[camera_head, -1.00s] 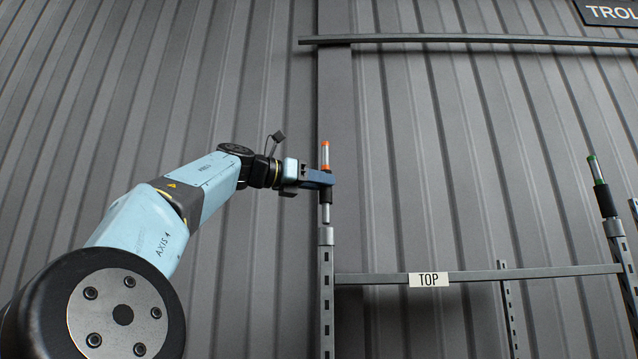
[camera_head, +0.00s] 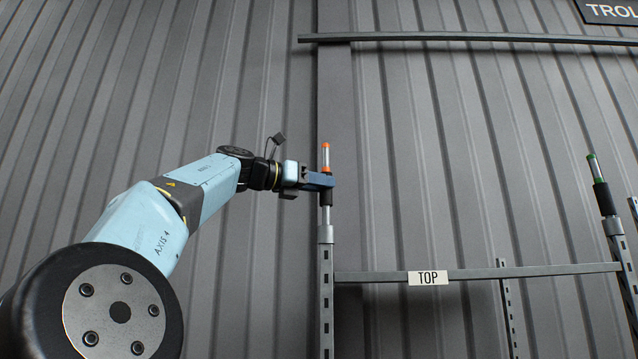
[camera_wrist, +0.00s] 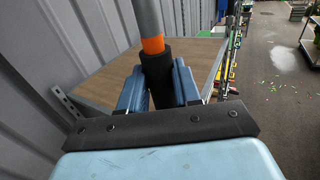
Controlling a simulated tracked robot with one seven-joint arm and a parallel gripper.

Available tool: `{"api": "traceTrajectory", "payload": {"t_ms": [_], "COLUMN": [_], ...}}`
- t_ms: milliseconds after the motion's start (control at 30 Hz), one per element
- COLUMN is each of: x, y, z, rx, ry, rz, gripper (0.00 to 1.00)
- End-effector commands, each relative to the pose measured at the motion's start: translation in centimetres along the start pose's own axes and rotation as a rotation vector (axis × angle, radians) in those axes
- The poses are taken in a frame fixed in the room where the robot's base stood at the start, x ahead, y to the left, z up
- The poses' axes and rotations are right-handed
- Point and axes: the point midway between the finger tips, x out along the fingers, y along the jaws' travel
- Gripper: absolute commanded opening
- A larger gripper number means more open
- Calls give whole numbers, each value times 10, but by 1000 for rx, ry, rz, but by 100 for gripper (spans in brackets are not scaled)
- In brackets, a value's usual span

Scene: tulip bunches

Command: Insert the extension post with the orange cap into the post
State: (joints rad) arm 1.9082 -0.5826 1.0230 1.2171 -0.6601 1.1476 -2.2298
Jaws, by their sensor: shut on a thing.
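The extension post with the orange cap (camera_head: 326,156) stands upright in the head view, above the perforated metal post (camera_head: 326,290). My gripper (camera_head: 328,180) is shut on the black sleeve of the extension post. The bare lower end of the extension post meets the top of the metal post; how deep it sits inside is hidden. In the wrist view the blue fingers of my gripper (camera_wrist: 160,85) hold the black sleeve (camera_wrist: 158,72), with an orange band and grey tube above it. The cap's top is outside the wrist view.
A green-capped post (camera_head: 598,180) stands at the right. A corrugated wall (camera_head: 460,160) is behind, with a horizontal rail (camera_head: 450,38) above. The wrist view shows a brown board (camera_wrist: 110,75) below.

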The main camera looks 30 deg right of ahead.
Motion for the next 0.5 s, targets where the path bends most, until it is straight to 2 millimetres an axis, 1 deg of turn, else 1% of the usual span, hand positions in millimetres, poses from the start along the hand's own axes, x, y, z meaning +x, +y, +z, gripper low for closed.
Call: {"api": "traceTrajectory", "payload": {"t_ms": [500], "x": [-1], "y": [0], "z": [-10], "rx": [0], "ry": [0], "rz": [2], "gripper": [0]}}
